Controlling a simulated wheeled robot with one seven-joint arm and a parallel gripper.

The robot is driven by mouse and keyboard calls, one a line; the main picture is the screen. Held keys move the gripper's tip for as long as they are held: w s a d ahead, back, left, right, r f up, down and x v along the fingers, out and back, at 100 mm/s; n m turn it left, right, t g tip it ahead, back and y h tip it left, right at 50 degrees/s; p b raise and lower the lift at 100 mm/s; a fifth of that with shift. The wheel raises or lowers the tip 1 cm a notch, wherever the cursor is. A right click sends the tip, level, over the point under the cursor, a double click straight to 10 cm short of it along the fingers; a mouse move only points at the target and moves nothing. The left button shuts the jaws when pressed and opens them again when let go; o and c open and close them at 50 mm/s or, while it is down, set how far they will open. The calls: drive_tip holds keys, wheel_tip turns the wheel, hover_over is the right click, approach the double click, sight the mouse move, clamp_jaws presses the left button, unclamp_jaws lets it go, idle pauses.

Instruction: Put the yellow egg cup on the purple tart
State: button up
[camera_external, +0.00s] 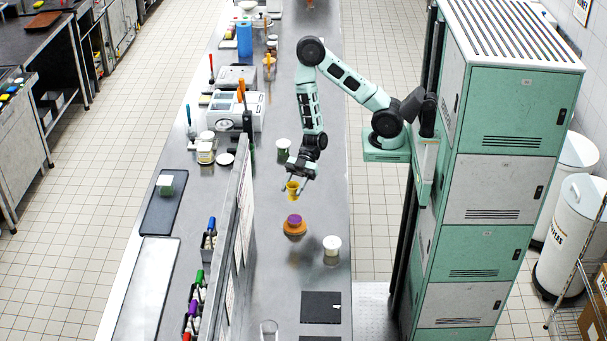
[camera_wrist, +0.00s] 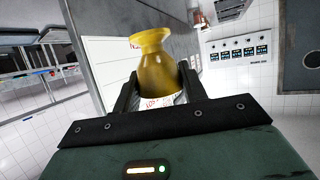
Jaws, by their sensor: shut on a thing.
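The yellow egg cup (camera_external: 293,187) is between the fingers of my gripper (camera_external: 292,190), which is shut on it. In the wrist view the egg cup (camera_wrist: 154,66) fills the space between the dark fingers of my gripper (camera_wrist: 155,95). The purple tart (camera_external: 295,219) sits on the steel counter, with a purple top and an orange-brown body. My gripper holds the egg cup above the counter, a little behind the tart in the external view. I cannot tell the exact height.
A white-lidded tub (camera_external: 332,244) stands right of the tart, and a green tub with a pale lid (camera_external: 283,147) stands behind it. An upright partition (camera_external: 240,215) runs along the left. A black mat (camera_external: 321,306) lies in front.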

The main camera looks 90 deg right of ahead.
drive_tip(key=shift+s+a+f, duration=0.2)
drive_tip(key=shift+s+f, duration=0.05)
wheel_tip(320, 180, down, 9)
drive_tip(key=shift+r+p, duration=0.1)
drive_tip(key=shift+p, duration=1.1)
drive_tip(key=shift+f, duration=0.35)
drive_tip(key=shift+f, duration=0.2)
drive_tip(key=o, duration=1)
drive_tip(key=shift+r, duration=0.1)
drive_tip(key=shift+r, duration=0.1)
